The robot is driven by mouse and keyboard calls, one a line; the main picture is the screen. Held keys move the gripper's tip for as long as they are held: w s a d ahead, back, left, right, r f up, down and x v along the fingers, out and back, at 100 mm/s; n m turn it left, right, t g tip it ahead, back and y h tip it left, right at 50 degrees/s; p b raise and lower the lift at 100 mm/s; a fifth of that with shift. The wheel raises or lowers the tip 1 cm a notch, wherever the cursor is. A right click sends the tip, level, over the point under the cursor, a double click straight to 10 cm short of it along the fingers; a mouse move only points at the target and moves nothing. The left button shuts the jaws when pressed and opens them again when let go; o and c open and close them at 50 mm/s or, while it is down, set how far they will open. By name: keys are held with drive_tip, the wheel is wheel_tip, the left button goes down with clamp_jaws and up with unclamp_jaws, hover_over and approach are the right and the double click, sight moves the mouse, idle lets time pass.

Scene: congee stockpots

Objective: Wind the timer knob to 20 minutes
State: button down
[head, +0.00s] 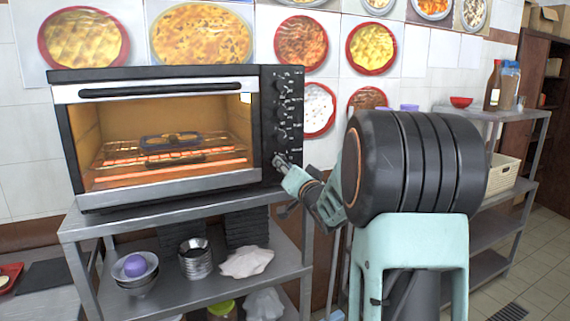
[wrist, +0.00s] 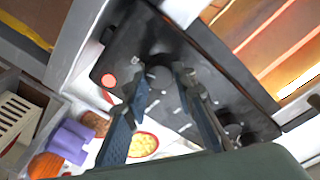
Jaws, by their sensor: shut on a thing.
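The oven (head: 160,192) stands on a metal shelf, with a column of dark knobs on the black control panel (head: 293,130) at its right side. My gripper (head: 281,162) is at the lowest knob of that column in the head view. In the wrist view my gripper (wrist: 162,84) has its two fingers on either side of a dark round knob (wrist: 159,72), shut on it. The knob's pointer and the scale marks are too small to read. Another knob (wrist: 233,131) shows farther along the panel.
The oven's heating rods glow orange, and a small tray (head: 170,142) of food sits on its rack. A red round spot (wrist: 108,80) is near the panel's end. Bowls (head: 136,278) and a crumpled cloth (head: 246,262) lie on the shelf below. Another shelf stands at the right.

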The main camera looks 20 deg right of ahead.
drive_tip(key=shift+m, duration=0.3)
drive_tip(key=c, duration=1.6)
unclamp_jaws()
drive_tip(key=s, duration=1.2)
drive_tip(key=shift+a+f, duration=0.15)
drive_tip(key=shift+a, duration=0.2)
